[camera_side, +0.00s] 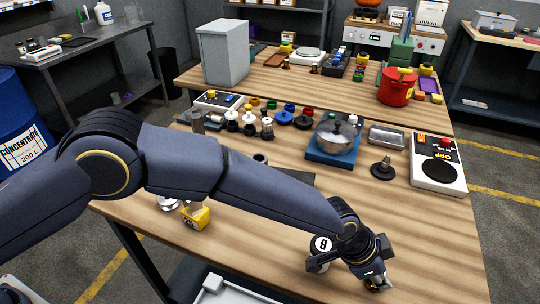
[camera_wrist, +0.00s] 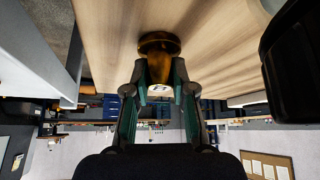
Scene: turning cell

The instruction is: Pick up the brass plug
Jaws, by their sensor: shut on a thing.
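The brass plug (camera_wrist: 158,44) shows in the wrist view as a round golden-brown flange with a narrower body and a pale marked end. My gripper (camera_wrist: 160,88) is shut on its body, with a green-lined finger on each side. In the side view my gripper (camera_side: 376,280) is low at the front right of the wooden table (camera_side: 300,240). Only a small part of the plug shows there between the fingers. I cannot tell whether its flange touches the table.
A steel pot on a blue base (camera_side: 332,145), a dark knobbed disc (camera_side: 383,169) and a white control panel (camera_side: 437,163) stand behind my gripper. A yellow block (camera_side: 196,217) lies at the left front. The right front of the table is mostly clear.

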